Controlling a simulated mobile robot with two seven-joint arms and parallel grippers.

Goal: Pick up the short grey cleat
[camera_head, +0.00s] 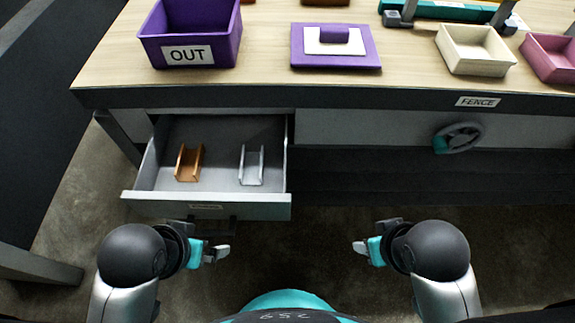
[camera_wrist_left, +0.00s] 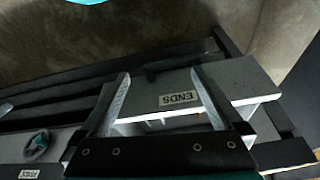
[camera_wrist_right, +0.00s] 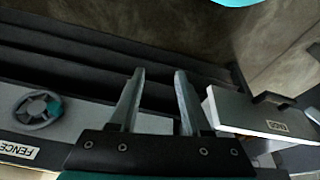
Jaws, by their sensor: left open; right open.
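The short grey cleat (camera_head: 251,166), a small U-shaped channel, lies in the right part of the open drawer (camera_head: 218,184). A copper-brown cleat (camera_head: 189,162) of similar shape lies to its left, apart from it. My left gripper (camera_head: 222,252) is open and empty, in front of the drawer and below its front panel in the picture. Its fingers (camera_wrist_left: 160,100) show in the left wrist view with the drawer front behind them. My right gripper (camera_head: 360,247) is open and empty, to the right of the drawer; its fingers (camera_wrist_right: 157,95) show in the right wrist view.
On the bench top (camera_head: 265,78) stand a purple OUT bin (camera_head: 190,52), a purple block with a cream plate (camera_head: 336,46), a cream tray (camera_head: 474,50) and a pink tray (camera_head: 550,58). A handwheel (camera_head: 458,137) sits on the closed FENCE front. Floor between my grippers is clear.

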